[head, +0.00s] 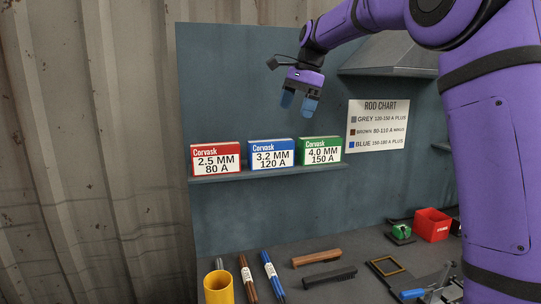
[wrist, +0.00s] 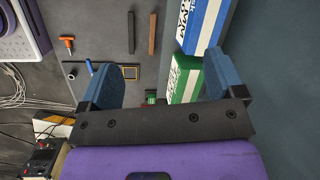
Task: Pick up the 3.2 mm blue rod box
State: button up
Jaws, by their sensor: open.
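The blue rod box (head: 271,154), marked 3.2 MM 120 A, stands upright on the wall shelf between the red and green boxes. It also shows at the top of the wrist view (wrist: 206,24), beyond the right finger. My gripper (head: 299,103) is open and empty, above the shelf near the gap between the blue and green boxes. In the wrist view its two blue fingers (wrist: 160,80) are spread apart. The green box (wrist: 183,80) shows between them, near the right finger.
The red 2.5 MM box (head: 216,158) and green 4.0 MM box (head: 320,150) stand close on either side. The shelf (head: 265,173) is narrow, against the wall panel. A rod chart (head: 377,126) hangs to the right. Rods, a yellow cup (head: 218,288) and a red bin (head: 432,225) are on the bench below.

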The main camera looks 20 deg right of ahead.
aim_at(271, 141)
jog(key=w+f+m, duration=0.1)
jog(key=w, duration=0.2)
jog(key=w+a+f+m, duration=0.1)
jog(key=w, duration=0.2)
jog(key=w+f+m+g, duration=0.1)
jog(key=w+f, duration=0.1)
jog(key=w, duration=0.1)
jog(key=shift+w+a+f, duration=0.1)
jog(key=shift+w+a, duration=0.2)
jog(key=shift+a, duration=0.1)
jog(key=x, duration=0.5)
jog(key=shift+a, duration=0.15)
jog(key=shift+s+x, duration=0.15)
jog(key=shift+x, duration=1.25)
jog(key=shift+s+x, duration=0.15)
jog(key=shift+x, duration=1.3)
jog(key=c, duration=1.6)
